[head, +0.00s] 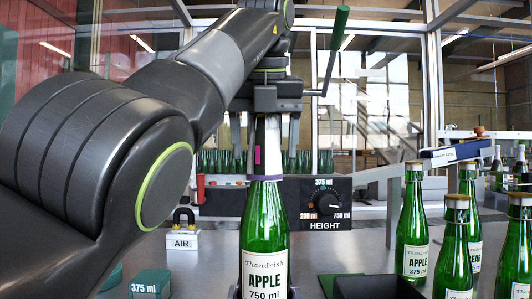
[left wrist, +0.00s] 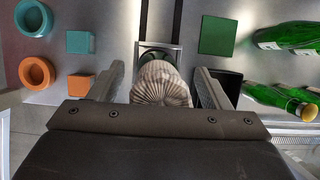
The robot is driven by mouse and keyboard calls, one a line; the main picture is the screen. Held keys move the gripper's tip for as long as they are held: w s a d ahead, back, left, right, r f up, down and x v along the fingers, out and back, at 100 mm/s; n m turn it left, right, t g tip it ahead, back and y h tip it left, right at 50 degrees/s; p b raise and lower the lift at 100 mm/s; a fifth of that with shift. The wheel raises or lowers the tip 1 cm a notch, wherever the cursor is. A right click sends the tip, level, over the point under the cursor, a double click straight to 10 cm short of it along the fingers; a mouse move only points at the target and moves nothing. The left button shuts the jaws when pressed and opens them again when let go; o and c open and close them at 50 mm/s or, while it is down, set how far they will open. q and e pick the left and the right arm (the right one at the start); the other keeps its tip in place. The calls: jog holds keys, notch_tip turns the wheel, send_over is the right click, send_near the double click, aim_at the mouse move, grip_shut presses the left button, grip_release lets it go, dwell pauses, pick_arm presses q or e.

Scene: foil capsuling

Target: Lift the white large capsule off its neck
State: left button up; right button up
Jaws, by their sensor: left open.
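A green bottle (head: 265,215) labelled APPLE 750 ml stands upright in front of me. The white large capsule (head: 272,150) sits over its neck, with a pink mark on its side and a purplish band at its lower edge. In the left wrist view the pleated top of the capsule (left wrist: 160,85) shows pale and creased. My left gripper (head: 264,140) is above the bottle, pointing down. Its fingers are open, one on each side of the capsule, with gaps visible in the left wrist view (left wrist: 159,72). My right gripper is not in view.
Several green bottles (head: 415,225) stand at the right. A HEIGHT dial panel (head: 325,203) and a row of green bottles are behind. An AIR block (head: 182,240) and a 375 ml block (head: 150,284) lie left. Orange and teal rings (left wrist: 36,72) lie on the table.

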pick_arm(q)
jog(key=c, duration=0.7)
jog(key=shift+c, duration=0.2)
jog(key=shift+r, duration=0.1)
